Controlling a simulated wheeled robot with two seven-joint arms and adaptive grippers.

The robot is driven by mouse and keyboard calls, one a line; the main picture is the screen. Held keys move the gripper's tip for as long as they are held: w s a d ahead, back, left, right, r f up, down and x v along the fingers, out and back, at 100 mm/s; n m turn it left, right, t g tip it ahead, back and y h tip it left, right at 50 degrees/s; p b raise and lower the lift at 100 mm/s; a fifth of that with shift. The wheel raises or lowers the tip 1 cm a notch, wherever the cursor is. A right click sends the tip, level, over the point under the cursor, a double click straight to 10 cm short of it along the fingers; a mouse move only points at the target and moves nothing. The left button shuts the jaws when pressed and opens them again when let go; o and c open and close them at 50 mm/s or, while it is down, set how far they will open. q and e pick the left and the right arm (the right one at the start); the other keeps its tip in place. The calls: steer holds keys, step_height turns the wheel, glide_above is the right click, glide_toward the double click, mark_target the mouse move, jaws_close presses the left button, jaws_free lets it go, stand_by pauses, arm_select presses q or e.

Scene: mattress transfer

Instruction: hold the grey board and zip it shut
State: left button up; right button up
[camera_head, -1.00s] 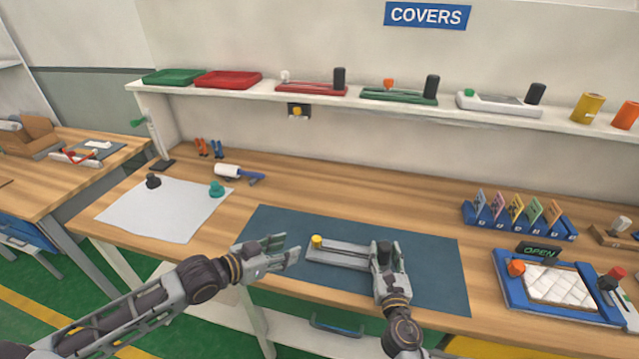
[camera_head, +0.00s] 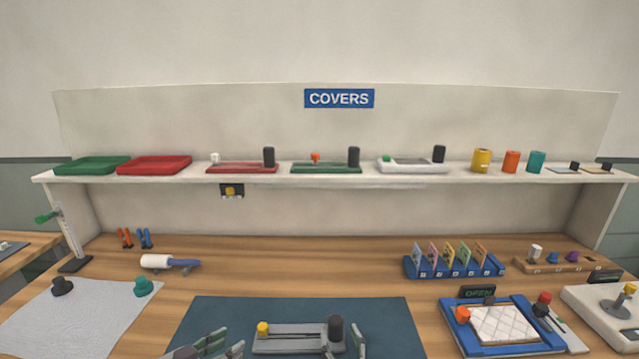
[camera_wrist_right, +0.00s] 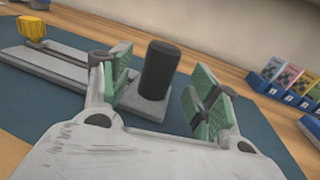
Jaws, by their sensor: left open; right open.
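The grey board (camera_head: 290,346) lies on the dark blue mat (camera_head: 390,318). A yellow knob (camera_head: 262,329) is at its left end and a black post (camera_head: 336,327) stands at its right end. A dark slot runs between them. My left gripper (camera_head: 226,343) is open and empty, left of the board and apart from it. My right gripper (camera_head: 344,344) is open at the post. In the right wrist view the post (camera_wrist_right: 160,68) stands upright between the spread green-padded fingers (camera_wrist_right: 158,88), with no clear contact. The grippers' lower parts are cut off in the head view.
A white sheet (camera_head: 85,320) with a black knob and a teal knob lies left. A blue tray (camera_head: 463,335) with a quilted pad and a blue card rack (camera_head: 453,267) are to the right. A shelf (camera_head: 320,178) with covers runs behind.

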steer(key=shift+v, duration=4.3)
arm_select(q)
steer(key=shift+s, duration=0.1)
arm_select(e)
steer(key=shift+s, duration=0.1)
